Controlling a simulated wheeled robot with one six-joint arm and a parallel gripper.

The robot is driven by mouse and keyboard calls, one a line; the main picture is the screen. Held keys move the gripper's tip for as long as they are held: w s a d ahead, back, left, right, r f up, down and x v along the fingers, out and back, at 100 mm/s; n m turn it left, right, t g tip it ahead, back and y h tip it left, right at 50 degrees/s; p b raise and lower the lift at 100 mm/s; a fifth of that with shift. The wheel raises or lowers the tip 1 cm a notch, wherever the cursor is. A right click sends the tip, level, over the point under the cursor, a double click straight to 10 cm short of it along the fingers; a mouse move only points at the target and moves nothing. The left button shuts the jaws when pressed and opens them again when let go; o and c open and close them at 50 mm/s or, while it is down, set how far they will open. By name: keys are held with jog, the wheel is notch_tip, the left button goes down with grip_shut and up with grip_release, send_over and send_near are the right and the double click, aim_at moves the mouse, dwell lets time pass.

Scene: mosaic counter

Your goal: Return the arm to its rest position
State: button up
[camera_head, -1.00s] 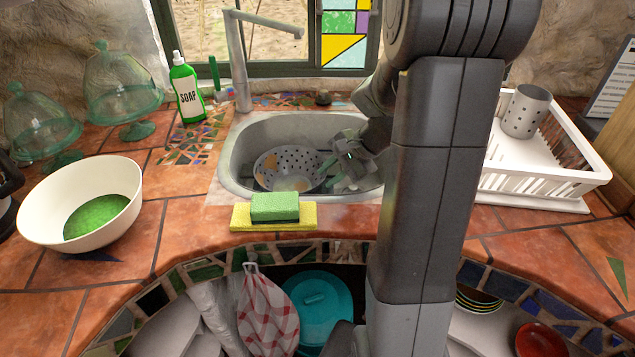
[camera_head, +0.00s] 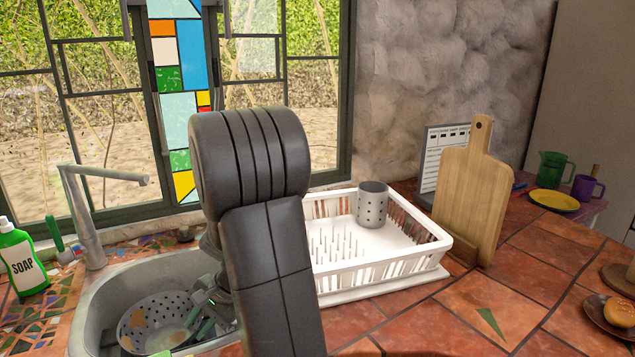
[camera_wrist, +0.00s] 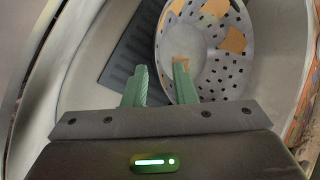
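My gripper (camera_wrist: 160,82) shows two green fingers standing apart in the wrist view, with nothing between them. In the head view my gripper (camera_head: 207,312) is low over the right side of the sink (camera_head: 92,308), partly hidden behind my arm. A grey speckled colander (camera_head: 158,318) with orange-brown patches sits in the sink, left of my gripper. In the wrist view the colander (camera_wrist: 208,58) lies beyond the fingertips; whether they touch it I cannot tell. My dark arm rises in front of the window and hides part of the sink.
A tap (camera_head: 90,225) and a green soap bottle (camera_head: 20,262) stand left. A white dish rack (camera_head: 430,250) holding a perforated cup (camera_head: 371,205) is close right of my arm. A wooden board (camera_head: 472,195) stands farther right. The tiled counter (camera_head: 440,325) in front is mostly clear.

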aim_at(185, 344)
jog(key=x, duration=0.7)
jog(key=shift+f+b, duration=0.1)
jog(key=shift+b, duration=0.2)
notch_tip(185, 344, up, 3)
jog(key=shift+d+f+p, duration=0.1)
jog(key=shift+f+p, duration=0.05)
jog(key=shift+p, duration=0.15)
jog(key=shift+r, duration=0.7)
